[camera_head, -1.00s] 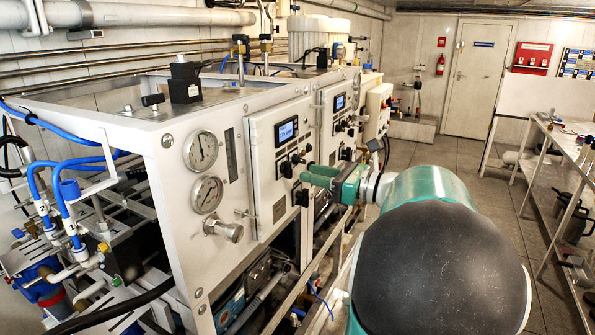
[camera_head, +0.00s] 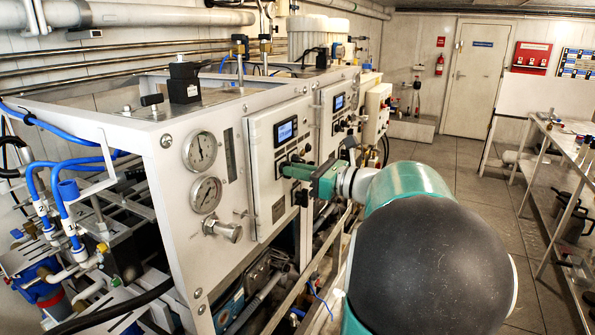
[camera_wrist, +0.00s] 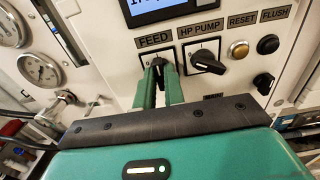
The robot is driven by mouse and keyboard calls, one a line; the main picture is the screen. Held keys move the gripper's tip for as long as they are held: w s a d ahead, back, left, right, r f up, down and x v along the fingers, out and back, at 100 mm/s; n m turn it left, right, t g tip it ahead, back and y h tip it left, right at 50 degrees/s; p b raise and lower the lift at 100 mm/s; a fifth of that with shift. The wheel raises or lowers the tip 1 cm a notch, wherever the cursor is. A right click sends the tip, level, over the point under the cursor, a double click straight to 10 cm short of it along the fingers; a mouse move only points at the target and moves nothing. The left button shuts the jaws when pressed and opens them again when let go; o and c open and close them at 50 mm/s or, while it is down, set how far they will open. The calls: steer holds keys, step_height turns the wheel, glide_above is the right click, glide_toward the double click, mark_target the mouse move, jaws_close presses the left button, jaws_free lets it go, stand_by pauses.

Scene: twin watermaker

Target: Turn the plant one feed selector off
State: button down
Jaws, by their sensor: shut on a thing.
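The feed selector (camera_wrist: 157,62) is a small black knob under a FEED label on the white control panel (camera_head: 266,195). In the wrist view my gripper (camera_wrist: 160,75) has its two green fingers closed on this knob, one on each side, and they hide much of it. The knob's pointer direction is hard to make out. In the head view my gripper (camera_head: 287,170) reaches the front of the near panel, below its lit display (camera_head: 286,130). The fingers cover the knob there.
Right of the feed knob are the HP PUMP selector (camera_wrist: 208,60), a brass-coloured RESET button (camera_wrist: 239,48) and a black FLUSH button (camera_wrist: 268,44). Two gauges (camera_head: 206,194) and a valve knob (camera_head: 223,230) sit left of the panel. A second similar panel stands beyond.

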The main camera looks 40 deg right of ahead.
steer(key=shift+n, duration=0.3)
steer(key=n, duration=1.1)
steer(key=shift+n, duration=0.3)
stand_by(0.4)
steer(key=c, duration=1.5)
jaws_free()
steer(key=shift+s, duration=0.15)
steer(key=v, duration=1.3)
steer(key=shift+s+d, duration=0.15)
steer(key=shift+s, duration=0.15)
